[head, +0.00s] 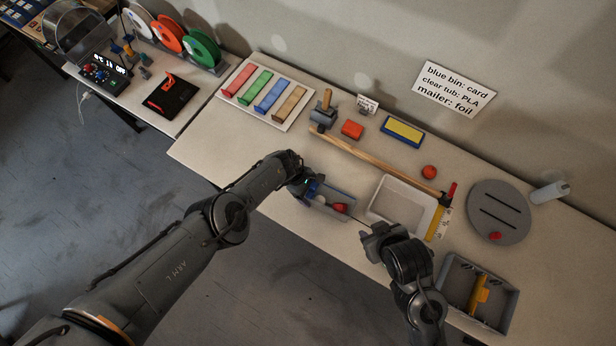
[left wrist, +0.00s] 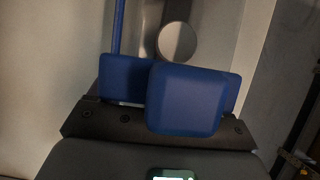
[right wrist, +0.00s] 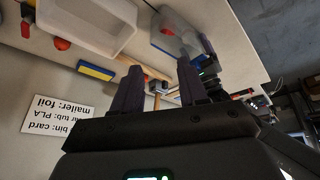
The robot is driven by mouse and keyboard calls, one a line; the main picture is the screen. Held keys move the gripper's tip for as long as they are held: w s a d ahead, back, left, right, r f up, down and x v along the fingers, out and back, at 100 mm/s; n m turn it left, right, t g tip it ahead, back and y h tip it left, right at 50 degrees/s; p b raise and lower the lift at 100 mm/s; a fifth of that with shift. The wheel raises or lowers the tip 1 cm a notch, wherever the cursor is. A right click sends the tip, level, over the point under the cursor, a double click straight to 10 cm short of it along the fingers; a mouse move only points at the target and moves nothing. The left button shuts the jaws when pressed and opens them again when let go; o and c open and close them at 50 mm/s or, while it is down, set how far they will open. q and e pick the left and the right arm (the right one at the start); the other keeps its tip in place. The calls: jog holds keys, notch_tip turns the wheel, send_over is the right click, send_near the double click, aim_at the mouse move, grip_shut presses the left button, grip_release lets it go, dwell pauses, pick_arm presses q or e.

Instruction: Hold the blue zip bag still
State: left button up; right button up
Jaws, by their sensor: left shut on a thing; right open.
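The blue zip bag (head: 345,193) looks like a grey-blue open pouch near the front edge of the table. A red piece (head: 340,208) and a pale round piece lie in it. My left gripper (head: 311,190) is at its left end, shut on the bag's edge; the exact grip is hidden. In the left wrist view the blue finger pads (left wrist: 170,92) are close together, with a pale disc (left wrist: 177,41) beyond. My right gripper (head: 368,235) is open and empty, right of the bag and apart from it. The bag (right wrist: 168,42) also shows beyond its fingers (right wrist: 158,90) in the right wrist view.
A white tub (head: 378,211) stands just right of the bag. A grey bin (head: 511,300) with a yellow tool is at the right, near a grey round plate (head: 498,205). A long wooden handle (head: 375,162) lies behind the bag. The table left of the bag is clear.

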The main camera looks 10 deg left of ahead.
jog(key=w+a+f+n+y, duration=0.1)
jog(key=w+a+n+y, duration=0.15)
jog(key=a+n, duration=0.45)
jog(key=w+a+f+n+y, duration=0.1)
jog(key=w+a+n, duration=0.25)
jog(key=a, duration=0.75)
jog(key=s+a+f+n+g+y, duration=0.15)
jog(key=a+f+n, duration=0.35)
jog(key=a+n, duration=0.65)
jog(key=w+d+n+g+h, duration=0.1)
jog(key=w+d+n+h, duration=0.2)
jog(key=w+d+n, duration=0.2)
jog(key=w+d+n+g+h, duration=0.2)
jog(key=w+d+n+h, duration=0.1)
jog(key=d+n, duration=0.6)
jog(key=w+d, duration=0.1)
jog(key=d, duration=0.3)
jog(key=shift+w+f, duration=0.35)
jog(key=shift+f, duration=0.05)
jog(key=shift+o, duration=1)
jog(key=shift+s+a+f, duration=0.1)
jog(key=n+t+y, duration=0.5)
jog(key=n+y, duration=0.3)
jog(key=y, duration=0.4)
send_near(316, 187)
jog(key=shift+g, duration=0.25)
jog(key=x, duration=0.9)
jog(key=shift+w+a, duration=0.15)
jog(key=shift+w, duration=0.1)
